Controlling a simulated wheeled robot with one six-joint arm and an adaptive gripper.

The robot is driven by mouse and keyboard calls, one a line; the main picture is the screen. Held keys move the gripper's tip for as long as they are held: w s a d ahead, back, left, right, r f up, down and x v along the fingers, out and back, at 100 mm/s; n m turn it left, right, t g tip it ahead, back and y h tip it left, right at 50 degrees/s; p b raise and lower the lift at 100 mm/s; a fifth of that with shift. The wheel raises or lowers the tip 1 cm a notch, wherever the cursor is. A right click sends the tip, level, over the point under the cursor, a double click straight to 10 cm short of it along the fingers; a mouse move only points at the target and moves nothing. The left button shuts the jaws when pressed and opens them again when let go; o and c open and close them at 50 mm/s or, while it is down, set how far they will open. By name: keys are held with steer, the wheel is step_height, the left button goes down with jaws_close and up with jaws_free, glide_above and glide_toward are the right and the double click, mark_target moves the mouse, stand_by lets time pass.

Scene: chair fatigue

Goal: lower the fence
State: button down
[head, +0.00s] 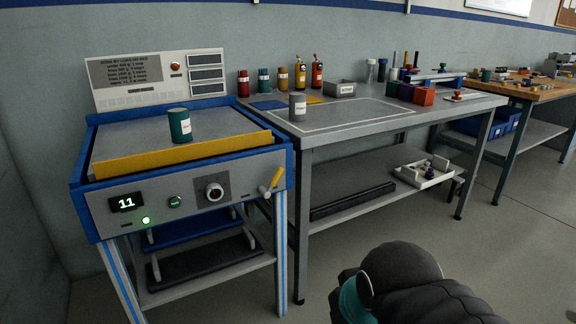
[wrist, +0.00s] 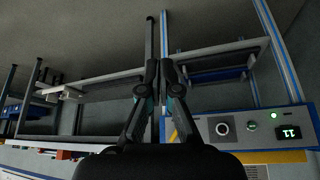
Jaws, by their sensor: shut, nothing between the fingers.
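The fence, a yellow bar (head: 185,156), stands along the front edge of the grey top plate (head: 150,137) of a blue-framed machine. A small lever with a yellow handle (head: 275,178) sits at the machine's front right corner. A green labelled can (head: 179,125) stands upright on the plate behind the fence. My gripper (wrist: 159,68) is shut and empty in the wrist view, with the machine's front panel (wrist: 240,127) to its right, seen upside down. The head view shows part of my arm at the lower right, but not the fingertips.
A grey workbench (head: 350,135) with a grey can (head: 297,107) stands close on the right. The floor in front is clear.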

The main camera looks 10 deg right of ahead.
steer(key=shift+w, duration=0.2)
steer(key=w+a+m+g+y+b, duration=0.1)
steer(key=w+a+m+y+b, duration=0.15)
steer(key=w+y, duration=0.4)
steer(key=w+a+m+g+y+b, duration=0.1)
steer(key=w+a+m+g+y, duration=0.2)
steer(key=w, duration=0.6)
steer(key=w+d+m+t+y+b, duration=0.2)
steer(key=w+d+m+t+y, duration=0.4)
steer(key=w+d+t, duration=0.5)
steer(key=w+d, duration=0.6)
steer(key=w, duration=0.1)
steer(key=shift+d+t, duration=0.15)
steer(key=shift+t, duration=0.15)
